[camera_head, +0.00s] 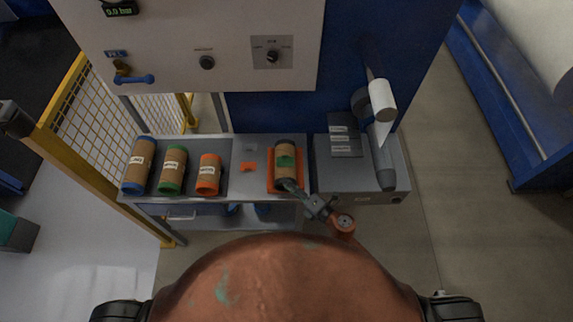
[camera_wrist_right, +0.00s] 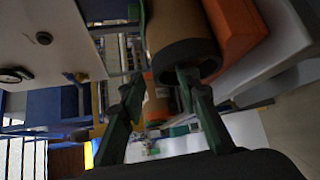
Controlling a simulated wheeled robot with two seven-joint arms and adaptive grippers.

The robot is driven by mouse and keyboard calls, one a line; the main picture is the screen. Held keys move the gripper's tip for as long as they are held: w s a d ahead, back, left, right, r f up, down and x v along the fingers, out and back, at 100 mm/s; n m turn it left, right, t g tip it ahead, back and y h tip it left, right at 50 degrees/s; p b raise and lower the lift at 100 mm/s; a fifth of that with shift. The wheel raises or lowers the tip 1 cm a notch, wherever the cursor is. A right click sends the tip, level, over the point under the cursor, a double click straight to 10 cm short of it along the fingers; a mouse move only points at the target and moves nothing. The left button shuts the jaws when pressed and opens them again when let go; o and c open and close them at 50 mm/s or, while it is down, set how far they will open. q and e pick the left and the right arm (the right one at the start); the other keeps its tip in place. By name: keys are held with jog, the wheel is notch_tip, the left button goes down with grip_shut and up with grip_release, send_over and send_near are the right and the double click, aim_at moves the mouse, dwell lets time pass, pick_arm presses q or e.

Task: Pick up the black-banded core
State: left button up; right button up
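The black-banded core (camera_head: 286,172), a brown tube with black ends and a green patch on its upper side, lies on an orange holder (camera_head: 299,165) on the bench. In the right wrist view the core's black-banded end (camera_wrist_right: 187,58) shows close up. My right gripper (camera_head: 291,186) is at the core's near end in the head view. Its two dark green fingers stand apart in the wrist view (camera_wrist_right: 160,84), and one overlaps the core's rim. I cannot tell whether it touches. My left gripper is not in view.
Blue-banded (camera_head: 139,165), green-banded (camera_head: 172,170) and orange-banded (camera_head: 208,174) cores lie on the left of the bench (camera_head: 245,187). A grey box (camera_head: 345,172) with a handheld device (camera_head: 384,160) stands right of the holder. A control panel (camera_head: 225,55) rises behind.

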aim_at(279, 178)
jog(key=shift+x, duration=1.8)
grip_shut()
